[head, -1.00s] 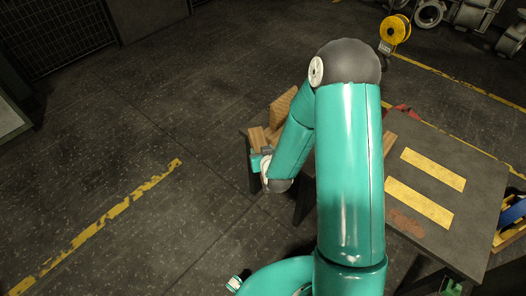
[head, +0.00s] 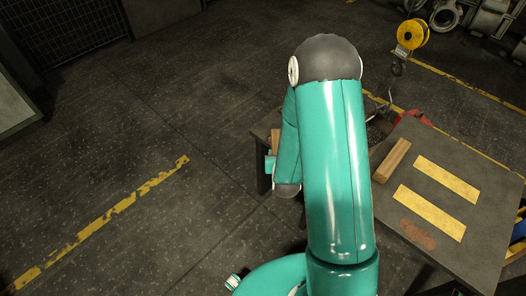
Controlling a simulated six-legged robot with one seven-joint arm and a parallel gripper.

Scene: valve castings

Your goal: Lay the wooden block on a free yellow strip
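A long wooden block (head: 392,160) lies along the left edge of the dark table, left of the yellow strips. The far yellow strip (head: 447,178) and the near yellow strip (head: 430,211) are painted on the tabletop, and both are bare. Part of another wooden piece (head: 275,140) shows just left of my arm, above a dark stand; the rest is hidden, and I cannot tell whether it is held. My gripper's fingers are hidden behind my arm.
The dark table (head: 480,235) has a reddish-brown patch (head: 418,233) before the near strip. A red object (head: 412,118) shows behind it. A yellow reel (head: 412,34) stands farther back. Open floor lies left, with a worn yellow line (head: 110,215).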

